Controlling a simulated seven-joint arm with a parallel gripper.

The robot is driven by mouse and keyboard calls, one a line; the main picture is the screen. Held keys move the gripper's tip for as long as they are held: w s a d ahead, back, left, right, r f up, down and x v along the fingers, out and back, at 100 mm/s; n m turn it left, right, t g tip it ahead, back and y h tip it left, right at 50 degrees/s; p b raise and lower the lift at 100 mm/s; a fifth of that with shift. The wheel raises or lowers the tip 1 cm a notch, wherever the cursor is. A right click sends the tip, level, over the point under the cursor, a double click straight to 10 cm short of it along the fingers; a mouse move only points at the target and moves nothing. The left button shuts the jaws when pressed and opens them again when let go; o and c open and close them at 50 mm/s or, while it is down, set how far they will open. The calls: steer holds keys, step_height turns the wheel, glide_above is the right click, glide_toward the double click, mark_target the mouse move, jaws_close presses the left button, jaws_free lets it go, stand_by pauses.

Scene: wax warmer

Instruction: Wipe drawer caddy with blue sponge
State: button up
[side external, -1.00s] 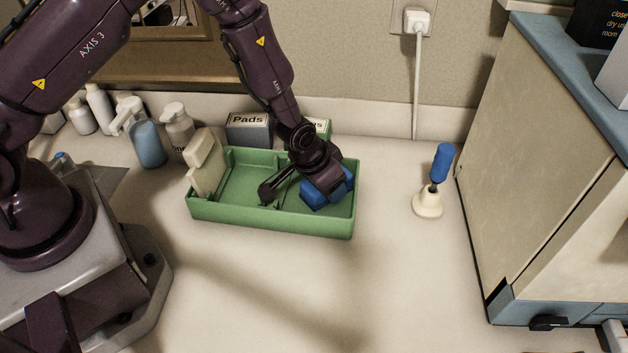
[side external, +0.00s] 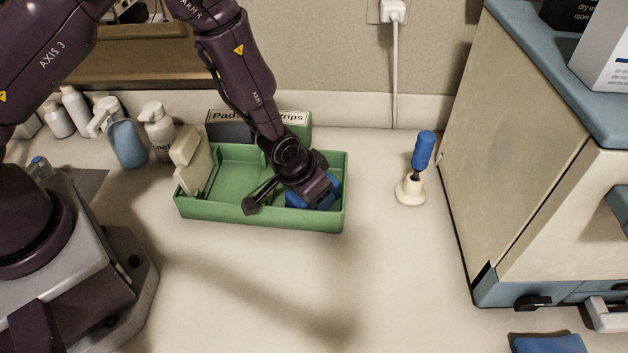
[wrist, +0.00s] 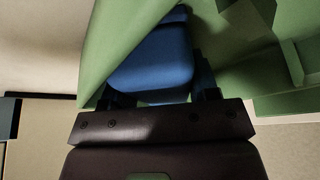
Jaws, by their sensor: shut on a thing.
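The green drawer caddy (side external: 258,218) sits on the counter, with an open top and inner dividers. The blue sponge (side external: 327,193) is inside its right-hand compartment, partly hidden by my gripper (side external: 312,199). My gripper is shut on the sponge and reaches down into the caddy near its front right. In the wrist view the sponge (wrist: 155,58) sits between the fingers, beside the green caddy wall (wrist: 108,55). I cannot tell whether the sponge touches the caddy floor.
A cream block (side external: 188,160) stands at the caddy's left end. Boxes labelled Pads (side external: 229,127) and pump bottles (side external: 126,142) stand behind. A blue-handled tool in a holder (side external: 410,190) stands right, before a cream cabinet (side external: 520,160). The front counter is clear.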

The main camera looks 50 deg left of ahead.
mark_target(284, 205)
steer(key=shift+s+d, duration=0.65)
steer(key=shift+s+a, duration=0.1)
steer(key=shift+s+a+f, duration=0.1)
steer(key=shift+s+a, duration=2)
steer(key=shift+a, duration=0.05)
steer(key=shift+s+a, duration=2.05)
steer(key=shift+a, duration=0.05)
steer(key=shift+w+d+r, duration=0.1)
steer(key=shift+w+r, duration=0.05)
steer(key=shift+r, duration=3.5)
